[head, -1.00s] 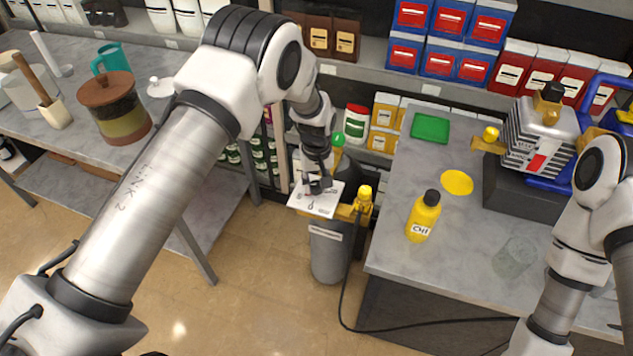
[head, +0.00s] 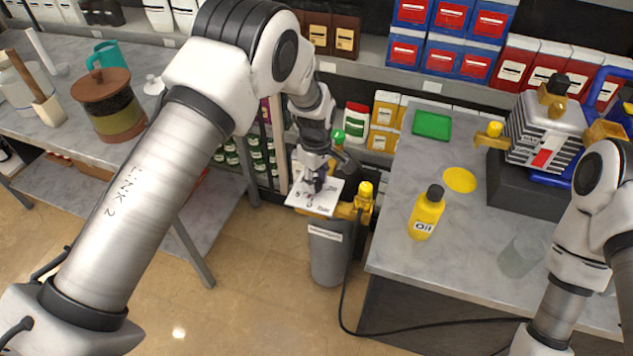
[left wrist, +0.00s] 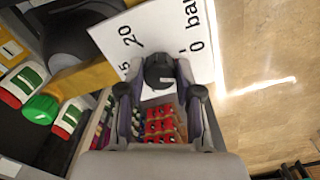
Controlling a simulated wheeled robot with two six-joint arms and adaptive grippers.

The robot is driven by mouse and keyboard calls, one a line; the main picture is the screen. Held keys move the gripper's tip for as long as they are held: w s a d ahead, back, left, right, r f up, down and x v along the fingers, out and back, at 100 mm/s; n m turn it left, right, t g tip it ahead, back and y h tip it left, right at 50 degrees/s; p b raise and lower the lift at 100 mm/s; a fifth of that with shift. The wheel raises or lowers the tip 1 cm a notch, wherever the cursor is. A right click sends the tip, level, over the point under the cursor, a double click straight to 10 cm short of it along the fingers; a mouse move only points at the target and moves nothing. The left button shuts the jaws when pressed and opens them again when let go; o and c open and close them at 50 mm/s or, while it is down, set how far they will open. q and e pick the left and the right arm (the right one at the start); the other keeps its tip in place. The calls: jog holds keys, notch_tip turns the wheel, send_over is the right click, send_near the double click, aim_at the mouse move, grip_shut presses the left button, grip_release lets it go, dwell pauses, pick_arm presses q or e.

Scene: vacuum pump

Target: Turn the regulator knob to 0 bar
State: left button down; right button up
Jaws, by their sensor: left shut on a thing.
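The regulator's white dial plate (head: 322,201) sits on yellow fittings above a grey cylinder (head: 326,255) in the head view. In the left wrist view, the plate (left wrist: 203,38) shows "20", a "0" and "bar"; other numbers are cut off or covered. The black round knob (left wrist: 159,70) stands on the plate between the fingers of my left gripper (left wrist: 160,88), which is shut on it. In the head view, my left gripper (head: 318,184) points down onto the plate and hides most of the knob. The pointer's reading cannot be told. My right gripper is out of view.
A grey table (head: 455,245) stands right of the regulator, with an oil bottle (head: 426,212), a yellow disc (head: 460,180), a green tray (head: 432,125) and the pump (head: 545,130). A black cable (head: 430,325) runs along the front. Stocked shelves stand behind.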

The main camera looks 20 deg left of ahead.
pick_arm(q)
jog(key=shift+s+f+n+b, duration=0.15)
jog(key=shift+n+b, duration=0.3)
jog(key=shift+n, duration=1.85)
jog(key=shift+f, duration=0.1)
jog(key=c, duration=0.8)
grip_release()
jog(key=shift+a, duration=0.1)
jog(key=shift+o, duration=0.2)
jog(key=shift+a, duration=0.1)
jog(key=shift+w, duration=0.2)
notch_tip(320, 180, up, 12)
